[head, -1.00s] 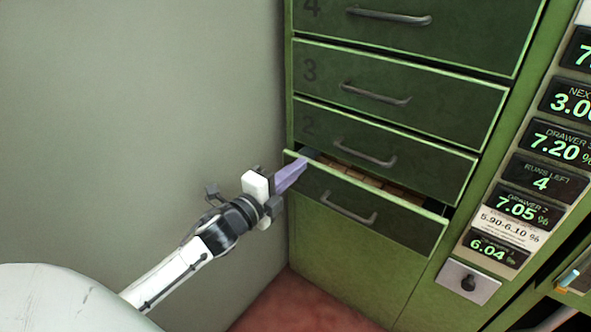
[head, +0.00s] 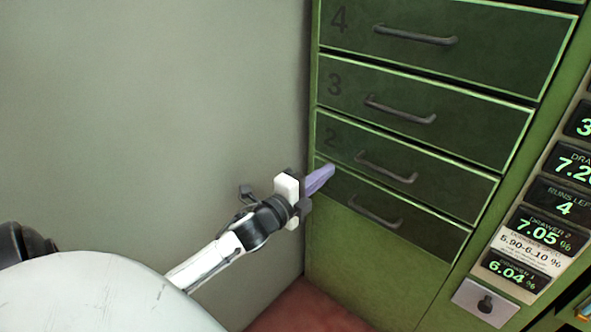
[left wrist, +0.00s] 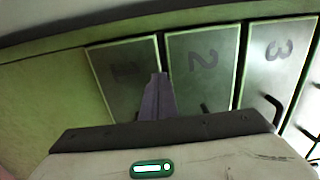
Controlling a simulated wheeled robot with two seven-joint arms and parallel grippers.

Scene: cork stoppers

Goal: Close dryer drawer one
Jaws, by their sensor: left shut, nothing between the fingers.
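Dryer drawer one (head: 400,222) is the lowest drawer of the green dryer in the head view. Its front looks level with the drawers above, and no opening shows over it. In the left wrist view, its face with the number 1 (left wrist: 125,72) sits beside drawer two (left wrist: 203,68). My left gripper (head: 325,176) is shut and empty, its purple fingers at the upper left corner of drawer one's front. In the left wrist view the fingers (left wrist: 157,95) overlap that face; I cannot tell whether they touch it. My right gripper is not in view.
Drawers two (head: 440,183), three (head: 455,126) and four (head: 480,52) above are shut, with bar handles. A grey wall (head: 150,120) stands close on the left. A panel of readouts (head: 530,232) is on the right. Reddish floor (head: 312,308) lies below.

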